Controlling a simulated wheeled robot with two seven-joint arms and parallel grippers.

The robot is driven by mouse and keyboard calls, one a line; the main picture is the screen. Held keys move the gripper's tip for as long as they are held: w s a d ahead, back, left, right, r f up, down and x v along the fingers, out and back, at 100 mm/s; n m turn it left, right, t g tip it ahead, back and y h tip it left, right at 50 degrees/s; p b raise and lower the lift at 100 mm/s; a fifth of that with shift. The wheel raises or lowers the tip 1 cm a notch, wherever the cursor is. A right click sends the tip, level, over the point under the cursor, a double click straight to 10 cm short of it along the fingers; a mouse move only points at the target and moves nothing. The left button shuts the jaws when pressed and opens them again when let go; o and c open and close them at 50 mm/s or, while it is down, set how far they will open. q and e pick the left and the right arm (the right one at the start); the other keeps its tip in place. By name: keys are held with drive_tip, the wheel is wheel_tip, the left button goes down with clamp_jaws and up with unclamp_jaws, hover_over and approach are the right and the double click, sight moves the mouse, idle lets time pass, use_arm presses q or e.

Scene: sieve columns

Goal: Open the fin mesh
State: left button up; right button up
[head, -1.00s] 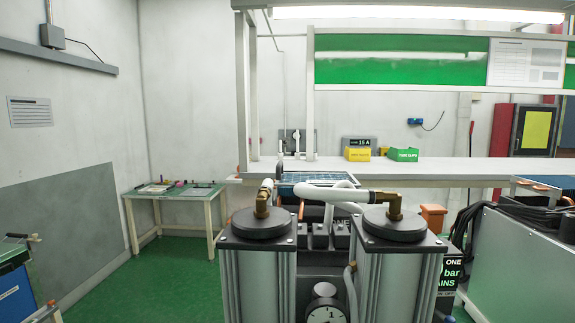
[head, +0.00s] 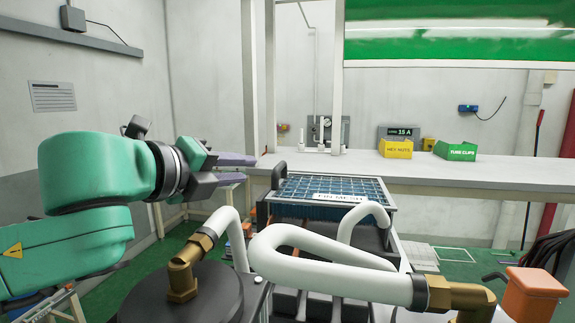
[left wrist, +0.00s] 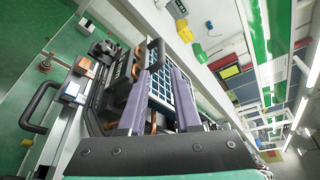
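The fin mesh (head: 333,187) is a blue grid panel with a white label strip along its near edge. In the head view it lies flat on top of a dark unit behind the white hoses. A black handle (head: 279,175) stands up at its left side. My left gripper (head: 250,168) is just left of this handle, its purple fingers apart and pointing right, with nothing held. In the left wrist view the open fingers (left wrist: 160,72) frame part of the mesh (left wrist: 161,88), and the handle (left wrist: 157,52) shows just beyond the tips. My right gripper is out of view.
White hoses (head: 300,258) with brass elbows rise in front of the mesh. A long bench (head: 470,175) behind carries a yellow box (head: 397,149) and a green box (head: 456,151). An orange box (head: 533,290) stands at the lower right.

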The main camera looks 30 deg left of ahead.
use_arm(q)
drive_tip(key=w+p, duration=0.1)
drive_tip(key=p, duration=0.5)
approach(280, 164)
drive_tip(key=x, duration=0.3)
drive_tip(key=shift+d+f, duration=0.15)
drive_tip(key=shift+f, duration=0.1)
drive_tip(key=p+x, duration=0.5)
drive_tip(key=x, duration=0.1)
drive_tip(key=shift+w, duration=0.2)
drive_tip(key=shift+w+f, duration=0.25)
drive_tip(key=shift+w, duration=0.05)
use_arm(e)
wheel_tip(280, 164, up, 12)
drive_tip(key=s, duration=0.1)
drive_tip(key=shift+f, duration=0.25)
use_arm(q)
drive_tip(key=shift+s, duration=0.1)
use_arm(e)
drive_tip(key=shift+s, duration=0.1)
use_arm(q)
clamp_jaws()
